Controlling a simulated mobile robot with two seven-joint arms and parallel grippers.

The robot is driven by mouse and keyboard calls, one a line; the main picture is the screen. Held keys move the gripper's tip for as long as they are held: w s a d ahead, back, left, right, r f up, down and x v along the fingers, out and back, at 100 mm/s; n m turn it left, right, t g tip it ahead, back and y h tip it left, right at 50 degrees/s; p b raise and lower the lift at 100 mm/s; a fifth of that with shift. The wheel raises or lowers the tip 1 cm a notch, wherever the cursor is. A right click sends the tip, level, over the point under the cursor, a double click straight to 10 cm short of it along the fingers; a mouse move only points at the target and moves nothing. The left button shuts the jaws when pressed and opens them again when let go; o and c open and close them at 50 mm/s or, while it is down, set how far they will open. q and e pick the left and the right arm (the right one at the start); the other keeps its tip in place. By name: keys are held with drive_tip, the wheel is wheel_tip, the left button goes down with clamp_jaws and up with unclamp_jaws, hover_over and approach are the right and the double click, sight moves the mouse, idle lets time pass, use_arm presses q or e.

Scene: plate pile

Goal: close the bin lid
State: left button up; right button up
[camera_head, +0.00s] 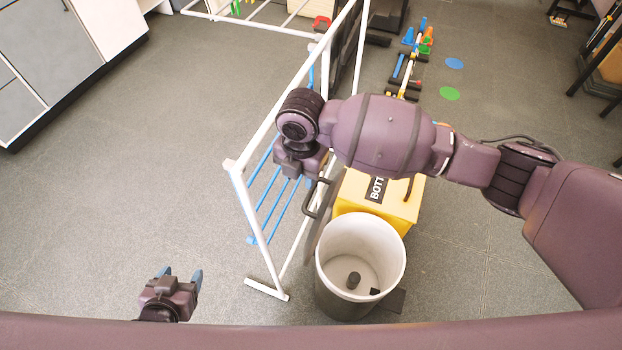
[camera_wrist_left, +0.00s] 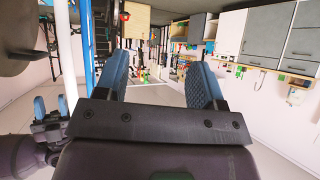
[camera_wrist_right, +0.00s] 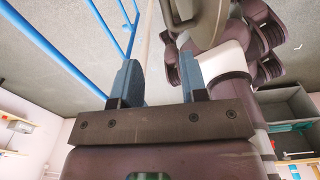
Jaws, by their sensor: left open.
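The bin (camera_head: 334,293) stands open in the head view, white inside with a dark grey outer wall. A small dark object lies on its floor. The grey bin lid (camera_head: 319,222) stands steeply tilted at the bin's left side, with a dark handle (camera_head: 312,198) facing left. My right gripper (camera_head: 318,178) is just above and behind the handle, partly hidden by its wrist. In the right wrist view its blue fingers (camera_wrist_right: 160,80) are apart, with nothing visible between them. My left gripper (camera_head: 181,273) is open and empty, low at the left, apart from the bin.
A white rack (camera_head: 247,212) with blue bars stands left of the lid, close to my right gripper. A yellow box (camera_head: 398,207) labelled "BOTT" stands behind the bin. Grey cabinets (camera_head: 60,50) are at the far left. The floor between cabinets and rack is clear.

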sight(308, 196)
drive_tip(key=shift+n+h, duration=0.5)
drive_tip(key=f, duration=0.3)
drive_tip(key=d+f+b, duration=0.1)
drive_tip(key=f, duration=0.2)
drive_tip(key=w+f+b, duration=0.1)
drive_tip(key=f, duration=0.2)
drive_tip(key=shift+w+d+f, duration=0.1)
drive_tip(key=shift+d+f, duration=0.1)
drive_tip(key=shift+f, duration=0.15)
drive_tip(key=shift+c, duration=0.2)
clamp_jaws()
